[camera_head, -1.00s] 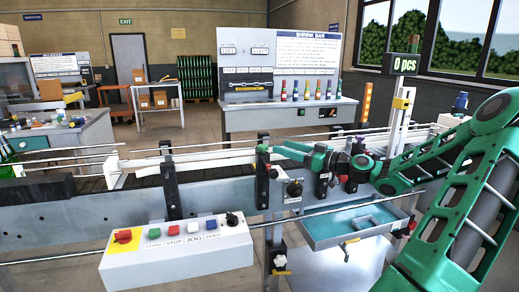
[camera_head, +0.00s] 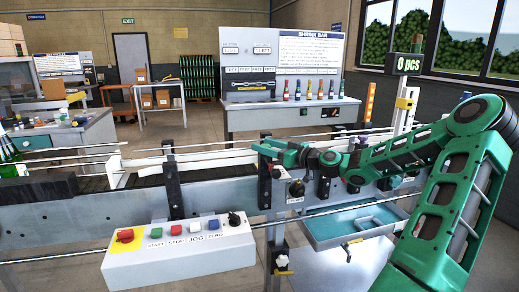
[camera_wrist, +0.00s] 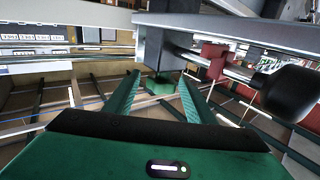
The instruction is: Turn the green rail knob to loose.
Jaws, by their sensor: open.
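The green rail knob (camera_wrist: 159,86) shows in the wrist view as a small green block under a dark post (camera_wrist: 162,50). It appears between the tips of my gripper (camera_wrist: 160,82), whose two green fingers are open and spread to either side. I cannot tell whether the fingers touch it or how deep it sits between them. In the head view my gripper (camera_head: 268,152) is at the conveyor's rail post, and the fingers largely hide the knob there.
In the wrist view a red clamp (camera_wrist: 213,62) on a rod and a large black knob (camera_wrist: 290,92) are close on the right. In the head view the control box (camera_head: 180,255) stands in front, and a teal tray (camera_head: 345,226) sits below the arm.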

